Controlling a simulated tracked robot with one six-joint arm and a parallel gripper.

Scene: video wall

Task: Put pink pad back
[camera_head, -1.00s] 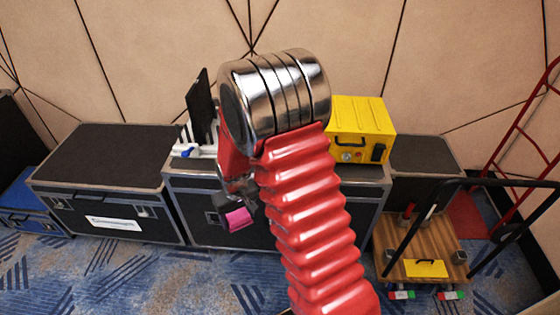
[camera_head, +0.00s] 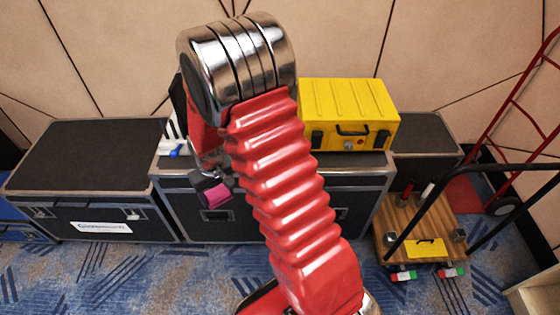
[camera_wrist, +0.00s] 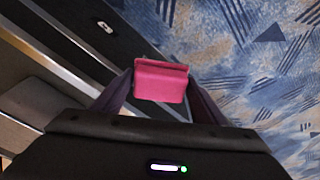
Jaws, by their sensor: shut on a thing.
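The pink pad (camera_wrist: 160,82) is held between the two dark fingers of my gripper (camera_wrist: 158,92) in the wrist view, with blue patterned carpet behind it. In the head view my gripper (camera_head: 213,184) hangs at the left of my red arm, shut on the pink pad (camera_head: 216,194). The pad is in front of the middle black case, above the floor. My arm hides part of that case. The place the pad belongs cannot be told from these frames.
A black case (camera_head: 85,165) stands at left, and a middle black case (camera_head: 360,185) carries a yellow box (camera_head: 350,105) and a white rack (camera_head: 170,135). A wooden cart (camera_head: 410,225) with black handles stands at right. Carpet (camera_head: 130,275) is clear in front.

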